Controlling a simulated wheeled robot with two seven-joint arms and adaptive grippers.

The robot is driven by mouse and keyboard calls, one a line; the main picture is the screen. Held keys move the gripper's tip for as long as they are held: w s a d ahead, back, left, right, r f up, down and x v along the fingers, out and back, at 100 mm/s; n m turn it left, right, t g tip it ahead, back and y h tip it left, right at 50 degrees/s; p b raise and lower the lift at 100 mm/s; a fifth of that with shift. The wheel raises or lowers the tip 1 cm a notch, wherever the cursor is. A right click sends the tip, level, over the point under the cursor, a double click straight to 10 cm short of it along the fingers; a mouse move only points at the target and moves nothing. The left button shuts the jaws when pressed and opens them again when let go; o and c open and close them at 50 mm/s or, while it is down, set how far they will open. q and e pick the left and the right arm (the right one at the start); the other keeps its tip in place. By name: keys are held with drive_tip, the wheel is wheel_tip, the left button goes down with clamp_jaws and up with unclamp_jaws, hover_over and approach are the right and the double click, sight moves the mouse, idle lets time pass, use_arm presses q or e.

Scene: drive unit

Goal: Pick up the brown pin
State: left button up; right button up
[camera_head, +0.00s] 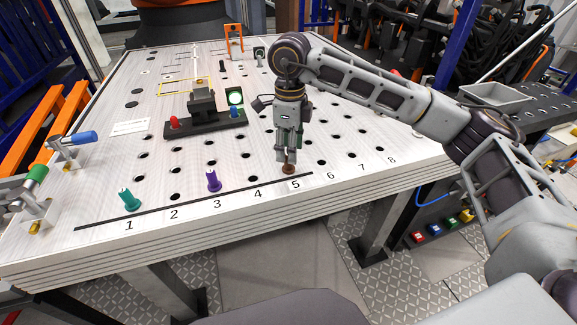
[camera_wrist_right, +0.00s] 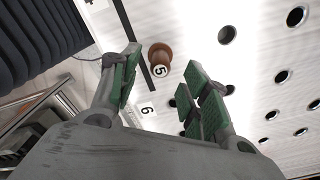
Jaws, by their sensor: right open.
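The brown pin (camera_head: 288,169) stands at the spot marked 5 near the front edge of the white perforated table. My right gripper (camera_head: 287,154) points down just above it, with its fingers open and empty. In the right wrist view the pin (camera_wrist_right: 159,54) shows beyond the gap between the green-padded fingers (camera_wrist_right: 161,84), apart from both pads. In the head view the gripper partly hides the pin's top. My left gripper is not in view.
A teal pin (camera_head: 129,201) stands at 1 and a purple pin (camera_head: 213,181) at 3. A black fixture (camera_head: 205,120) with red and blue pins and a green light sits behind. Toggle clamps (camera_head: 72,146) line the left edge. The table right of the gripper is mostly clear.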

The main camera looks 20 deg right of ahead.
sight(289, 168)
wheel_tip(289, 168, down, 3)
drive_tip(key=shift+a+f, duration=0.1)
drive_tip(key=shift+f, duration=0.5)
drive_tip(key=shift+c, duration=1.4)
drive_tip(key=c, duration=0.7)
clamp_jaws()
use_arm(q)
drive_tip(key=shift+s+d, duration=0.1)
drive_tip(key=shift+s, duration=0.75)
